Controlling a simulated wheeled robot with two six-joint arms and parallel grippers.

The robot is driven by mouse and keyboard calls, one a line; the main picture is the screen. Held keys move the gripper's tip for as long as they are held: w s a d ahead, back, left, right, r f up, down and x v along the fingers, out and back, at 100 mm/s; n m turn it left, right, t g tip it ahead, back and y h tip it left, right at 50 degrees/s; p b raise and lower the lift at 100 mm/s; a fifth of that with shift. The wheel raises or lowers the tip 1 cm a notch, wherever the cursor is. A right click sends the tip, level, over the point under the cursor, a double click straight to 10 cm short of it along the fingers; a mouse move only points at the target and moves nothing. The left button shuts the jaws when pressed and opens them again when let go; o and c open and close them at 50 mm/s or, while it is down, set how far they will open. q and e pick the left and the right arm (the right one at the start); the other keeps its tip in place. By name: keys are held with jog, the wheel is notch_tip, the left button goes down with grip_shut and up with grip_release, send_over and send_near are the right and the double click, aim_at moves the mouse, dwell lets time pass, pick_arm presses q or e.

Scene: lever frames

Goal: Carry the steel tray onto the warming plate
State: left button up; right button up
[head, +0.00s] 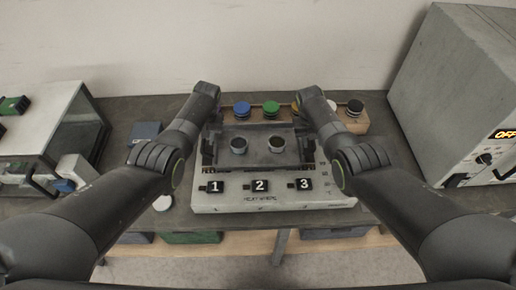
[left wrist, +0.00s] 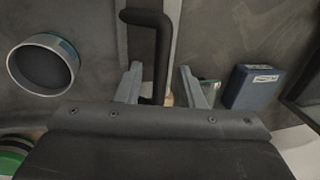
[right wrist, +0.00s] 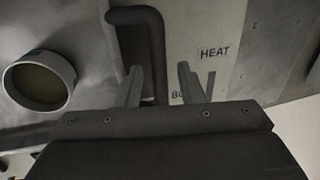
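The steel tray (head: 262,158) carries two metal cups (head: 238,146) (head: 276,144) and lies over the warming plate (head: 274,200), a pale box with keys marked 1, 2 and 3. I cannot tell whether it rests fully on it. In the left wrist view, my left gripper (left wrist: 162,88) is open, its fingers apart on either side of a black tray handle (left wrist: 163,55). In the right wrist view, my right gripper (right wrist: 160,86) is open, with the other black handle (right wrist: 157,55) between its fingers. Both fingertips are hidden in the head view.
A rack with blue (head: 242,108), green (head: 271,108) and other coloured lids stands behind the plate. A large grey oven (head: 450,85) reading OFF stands right. A shelf unit (head: 50,120) stands left.

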pick_arm(q)
jog(key=v, duration=1)
jog(key=shift+r, duration=0.35)
pick_arm(e)
jog(key=v, duration=1.2)
